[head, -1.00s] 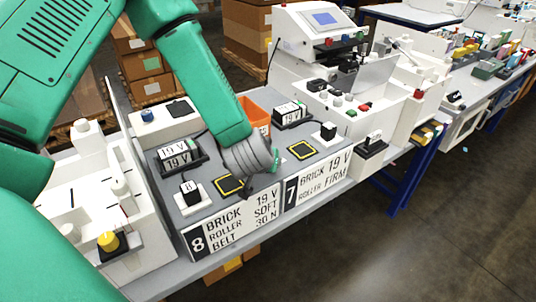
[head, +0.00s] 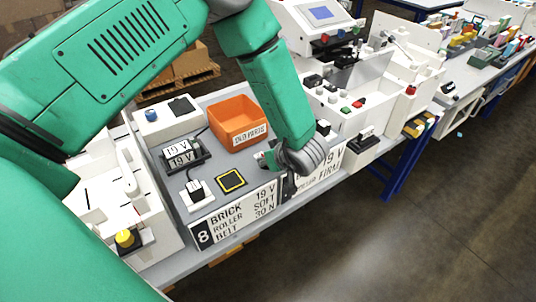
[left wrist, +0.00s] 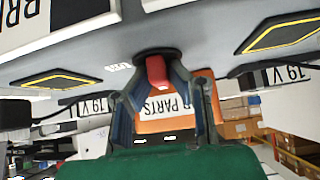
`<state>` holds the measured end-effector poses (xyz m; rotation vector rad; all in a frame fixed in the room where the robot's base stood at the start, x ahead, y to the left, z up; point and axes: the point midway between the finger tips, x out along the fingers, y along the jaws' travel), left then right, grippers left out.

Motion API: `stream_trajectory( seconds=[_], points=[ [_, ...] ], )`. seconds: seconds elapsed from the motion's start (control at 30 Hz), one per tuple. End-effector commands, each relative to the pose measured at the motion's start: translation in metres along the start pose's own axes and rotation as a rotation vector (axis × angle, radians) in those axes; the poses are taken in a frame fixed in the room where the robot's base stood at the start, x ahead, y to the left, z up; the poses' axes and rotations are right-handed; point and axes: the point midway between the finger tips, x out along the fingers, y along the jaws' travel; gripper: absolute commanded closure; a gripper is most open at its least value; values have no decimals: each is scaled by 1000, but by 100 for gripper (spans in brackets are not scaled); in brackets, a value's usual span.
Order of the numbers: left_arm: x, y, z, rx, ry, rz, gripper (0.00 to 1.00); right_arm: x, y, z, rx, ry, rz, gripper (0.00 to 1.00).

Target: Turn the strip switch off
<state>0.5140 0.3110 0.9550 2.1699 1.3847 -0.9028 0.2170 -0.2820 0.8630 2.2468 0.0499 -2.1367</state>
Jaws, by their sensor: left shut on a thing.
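The strip switch shows in the left wrist view as a red lever (left wrist: 157,71) on a dark round base (left wrist: 158,53), set in the grey bench top between two yellow-outlined black pads. My left gripper (left wrist: 160,85) has its two fingers on either side of the red lever, shut on it. The print beside the base is too small to read. In the head view my left gripper (head: 270,160) is low at the bench, right of the visible yellow-outlined pad (head: 231,181); its own wrist largely hides the fingers and the switch. My right gripper is not in view.
An orange bin (head: 236,112) stands just behind the gripper. Left are the 19 V displays (head: 181,153) and a white box with a black plug-like piece (head: 196,193). Station sign 8 (head: 236,215) lines the front edge. White equipment (head: 347,110) stands to the right.

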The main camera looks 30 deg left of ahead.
Motion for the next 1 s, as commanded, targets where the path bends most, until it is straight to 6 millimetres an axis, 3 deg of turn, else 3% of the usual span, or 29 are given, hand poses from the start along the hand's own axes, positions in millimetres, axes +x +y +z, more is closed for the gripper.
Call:
stream_trajectory(
  seconds=[0.67, 0.7, 0.73, 1.0],
  points=[
    [0, 4, -6, -49, 11, -34, 100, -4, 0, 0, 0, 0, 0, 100],
    [0, 4, -6, -49, 11, -34, 76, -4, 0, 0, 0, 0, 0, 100],
    [0, 4, -6, -49, 11, -34, 66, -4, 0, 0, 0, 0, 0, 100],
    [0, 2, -3, -45, 5, -38, 66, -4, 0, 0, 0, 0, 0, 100]
  ],
)
